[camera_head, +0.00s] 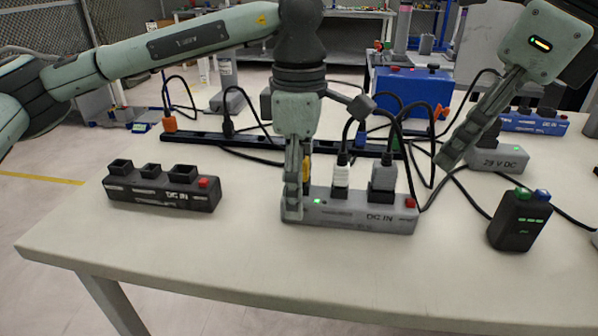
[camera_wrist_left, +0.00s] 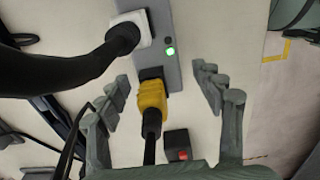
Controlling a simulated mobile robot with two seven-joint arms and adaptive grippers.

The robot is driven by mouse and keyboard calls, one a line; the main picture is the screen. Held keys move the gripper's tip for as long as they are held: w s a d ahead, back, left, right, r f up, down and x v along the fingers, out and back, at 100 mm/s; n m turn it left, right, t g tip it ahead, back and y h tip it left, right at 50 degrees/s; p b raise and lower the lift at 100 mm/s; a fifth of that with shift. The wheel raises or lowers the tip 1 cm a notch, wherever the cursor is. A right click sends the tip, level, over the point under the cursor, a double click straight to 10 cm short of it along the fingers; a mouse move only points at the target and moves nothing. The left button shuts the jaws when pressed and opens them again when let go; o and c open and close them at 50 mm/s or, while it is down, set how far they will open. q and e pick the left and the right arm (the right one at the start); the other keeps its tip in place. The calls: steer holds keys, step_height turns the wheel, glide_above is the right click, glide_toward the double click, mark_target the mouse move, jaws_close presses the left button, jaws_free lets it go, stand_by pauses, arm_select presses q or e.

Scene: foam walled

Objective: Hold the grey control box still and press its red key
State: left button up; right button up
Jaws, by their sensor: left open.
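The grey control box (camera_head: 335,217), marked DC IN, lies on the table in the middle of the head view. Its red key (camera_head: 410,203) is at its right end, and a green light glows at its left end. My left gripper (camera_head: 297,203) reaches down at the left end of the box. In the left wrist view its open fingers (camera_wrist_left: 163,88) stand on either side of the box's end (camera_wrist_left: 164,60); contact cannot be told. My right gripper (camera_head: 450,159) hangs up and right of the red key, apart from it, with its fingers seemingly together.
A yellow plug (camera_wrist_left: 152,98), a white plug (camera_head: 340,180) and a grey plug (camera_head: 383,177) with cables stand in the grey box. A black box (camera_head: 160,195) with another red key is left. A dark device (camera_head: 515,222) is right. The front table strip is clear.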

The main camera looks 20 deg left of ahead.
arm_select(q)
steer(key=c, duration=1.4)
arm_select(e)
jaws_close()
stand_by(0.5)
